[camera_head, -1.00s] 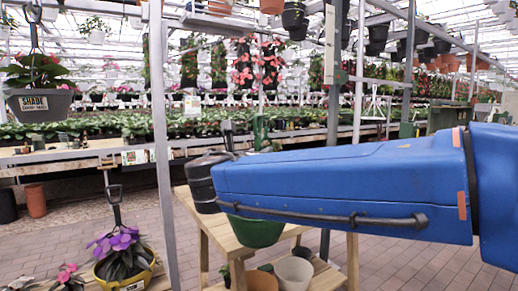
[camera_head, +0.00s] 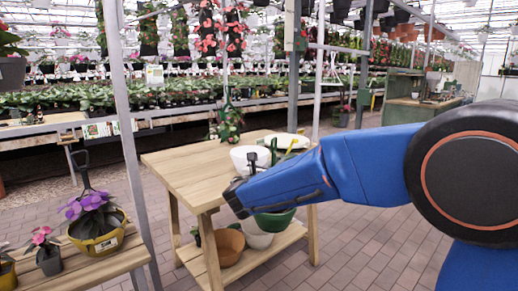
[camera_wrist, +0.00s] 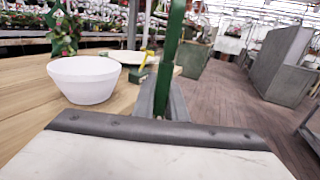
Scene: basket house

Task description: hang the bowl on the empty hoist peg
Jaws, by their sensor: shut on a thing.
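My gripper (camera_head: 240,192) reaches in from the right in the head view, over the front of a wooden table. In the wrist view my gripper (camera_wrist: 160,100) is shut on a green upright strip (camera_wrist: 170,55), which looks like the handle of the green bowl. The green bowl (camera_head: 274,224) shows below my gripper in the head view, partly hidden by it. The bowl's body is not visible in the wrist view. I cannot make out an empty hoist peg in these views.
The wooden table (camera_head: 185,175) carries a white bowl (camera_wrist: 84,80). White pots and a terracotta pot (camera_head: 229,246) stand on its lower shelf. A metal post (camera_head: 125,130) rises at left, near a yellow planter (camera_head: 98,238) with purple flowers. Brick floor (camera_head: 350,255) is open at right.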

